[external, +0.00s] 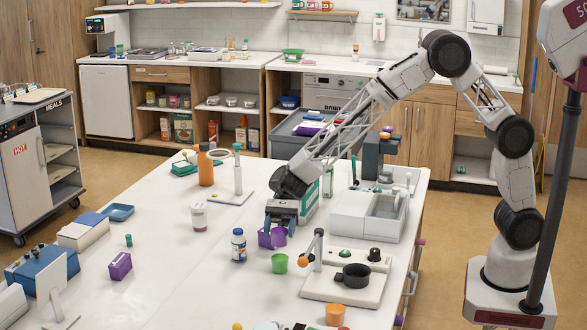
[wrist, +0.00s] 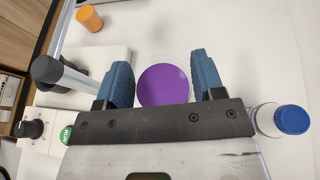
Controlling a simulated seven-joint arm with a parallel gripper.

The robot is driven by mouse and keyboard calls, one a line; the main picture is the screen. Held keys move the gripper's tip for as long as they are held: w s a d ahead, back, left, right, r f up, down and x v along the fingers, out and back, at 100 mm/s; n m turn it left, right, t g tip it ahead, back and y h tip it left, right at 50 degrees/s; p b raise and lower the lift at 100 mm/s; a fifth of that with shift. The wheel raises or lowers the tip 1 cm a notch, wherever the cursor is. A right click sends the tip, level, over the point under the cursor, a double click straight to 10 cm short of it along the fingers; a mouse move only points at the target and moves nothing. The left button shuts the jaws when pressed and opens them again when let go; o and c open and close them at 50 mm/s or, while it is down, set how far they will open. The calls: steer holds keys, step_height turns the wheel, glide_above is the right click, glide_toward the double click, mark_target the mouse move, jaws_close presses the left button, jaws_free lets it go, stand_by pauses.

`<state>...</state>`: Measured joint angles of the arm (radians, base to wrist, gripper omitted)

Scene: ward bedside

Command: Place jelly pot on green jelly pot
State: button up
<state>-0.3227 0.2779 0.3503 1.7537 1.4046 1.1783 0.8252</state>
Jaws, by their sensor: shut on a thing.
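My gripper (external: 279,228) points down over the white table and is shut on a purple jelly pot (external: 279,237). In the wrist view my gripper (wrist: 163,82) has its two blue fingers on either side of the round purple pot (wrist: 163,85). The green jelly pot (external: 279,263) stands upright on the table, just below the held pot in the external picture, with a small gap between them. The green pot does not show in the wrist view.
A white bottle with a blue cap (external: 238,245) stands close at left. An orange pot (external: 335,314) is nearer the front. Open table lies in front and left.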

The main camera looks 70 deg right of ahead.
mark_target(278, 245)
steer(key=shift+f, duration=1.65)
steer(key=shift+f, duration=0.2)
steer(key=o, duration=1)
steer(key=shift+c, duration=0.2)
steer(key=shift+r, duration=0.2)
steer(key=v, duration=1.2)
steer(key=shift+d, duration=0.1)
